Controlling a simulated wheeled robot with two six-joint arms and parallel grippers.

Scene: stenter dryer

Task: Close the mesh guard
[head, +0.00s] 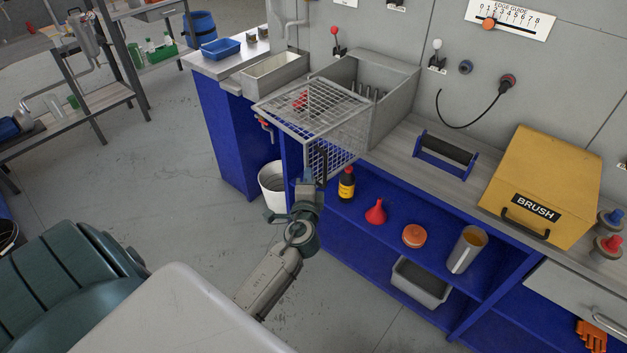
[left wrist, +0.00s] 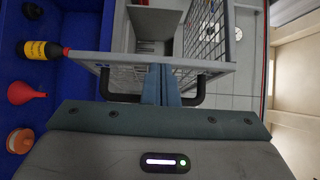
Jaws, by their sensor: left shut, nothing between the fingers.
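The mesh guard (head: 312,100) is a grey wire cage with a top and a side panel. It stands out from the open grey metal box (head: 398,100) on the bench, and inside the box several upright parts show. In the left wrist view the guard's frame edge (left wrist: 120,57) runs across, with a black handle (left wrist: 108,88) on it. My left gripper (head: 306,184) is shut and empty at the guard's lower front, beside the handle. In the left wrist view its fingertips (left wrist: 160,72) overlap the handle's middle; I cannot tell whether they touch it. My right gripper is not in view.
A yellow brush box (head: 545,180) and a roller stand (head: 446,155) are on the bench to the right. A bottle (head: 346,186), a red funnel (head: 376,212) and a metal cup (head: 466,250) stand on the blue shelf below. A white bucket (head: 272,190) is left of my gripper.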

